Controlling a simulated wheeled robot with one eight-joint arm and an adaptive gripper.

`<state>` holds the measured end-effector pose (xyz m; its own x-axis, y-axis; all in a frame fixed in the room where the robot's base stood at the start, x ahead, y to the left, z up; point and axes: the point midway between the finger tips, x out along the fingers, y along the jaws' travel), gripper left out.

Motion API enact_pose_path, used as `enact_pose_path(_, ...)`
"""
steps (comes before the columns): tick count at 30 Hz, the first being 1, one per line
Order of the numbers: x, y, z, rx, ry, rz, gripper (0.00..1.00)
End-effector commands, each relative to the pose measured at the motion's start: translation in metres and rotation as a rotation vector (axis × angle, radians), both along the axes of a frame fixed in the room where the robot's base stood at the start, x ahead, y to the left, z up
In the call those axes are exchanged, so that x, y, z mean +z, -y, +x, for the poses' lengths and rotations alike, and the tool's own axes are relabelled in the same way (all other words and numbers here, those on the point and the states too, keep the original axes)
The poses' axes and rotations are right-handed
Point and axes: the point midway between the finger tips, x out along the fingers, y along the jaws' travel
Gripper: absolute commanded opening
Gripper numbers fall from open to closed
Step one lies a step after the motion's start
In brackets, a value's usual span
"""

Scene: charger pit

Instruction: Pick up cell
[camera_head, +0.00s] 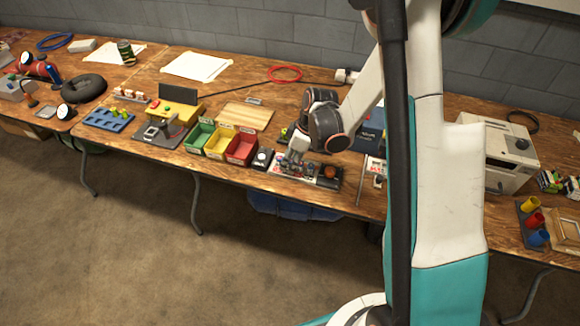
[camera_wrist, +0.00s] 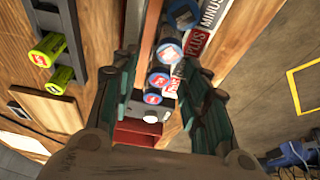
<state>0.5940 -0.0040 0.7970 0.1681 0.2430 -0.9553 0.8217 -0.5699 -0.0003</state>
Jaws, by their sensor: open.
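Blue cells with red-marked ends stand in a row in the wrist view. One cell (camera_wrist: 160,80) and another (camera_wrist: 152,98) lie between my gripper's fingers; a third (camera_wrist: 169,51) is just beyond the fingertips. I cannot tell whether the fingers touch any of them. My gripper (camera_wrist: 160,66) is open, pointing down over the row. In the head view my gripper (camera_head: 294,152) is low over a tray (camera_head: 324,183) at the table's front edge, hiding much of it. Two yellow-green cells (camera_wrist: 47,50) (camera_wrist: 60,80) sit in a dark holder at the left of the wrist view.
A strip lettered PLUS and MINUS (camera_wrist: 203,32) runs right of the row. Red (camera_head: 241,149), yellow (camera_head: 220,142) and green (camera_head: 200,136) bins stand left of my gripper. A beige machine (camera_head: 510,153) stands right.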

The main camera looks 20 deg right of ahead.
Motion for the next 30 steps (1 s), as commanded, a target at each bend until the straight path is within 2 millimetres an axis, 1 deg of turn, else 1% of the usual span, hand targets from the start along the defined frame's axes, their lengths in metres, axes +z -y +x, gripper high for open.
enact_pose_path(2, 0.001, 0.000, 0.000, 0.000, 0.000, 0.000, 0.42)
enact_pose_path(3, 0.001, 0.000, 0.000, 0.000, 0.000, 0.000, 0.40)
enact_pose_path(8, 0.001, 0.000, 0.000, 0.000, 0.000, 0.000, 0.04)
enact_pose_path(9, 0.001, 0.000, 0.000, 0.000, 0.000, 0.000, 0.00)
enact_pose_path(18, 0.001, 0.000, 0.000, 0.000, 0.000, 0.000, 0.00)
enact_pose_path(22, 0.006, 0.000, 0.000, 0.000, 0.000, 0.000, 0.00)
enact_pose_path(26, 0.017, 0.000, 0.000, 0.000, 0.000, 0.000, 0.00)
enact_pose_path(30, 0.039, 0.000, 0.000, 0.000, 0.000, 0.000, 0.00)
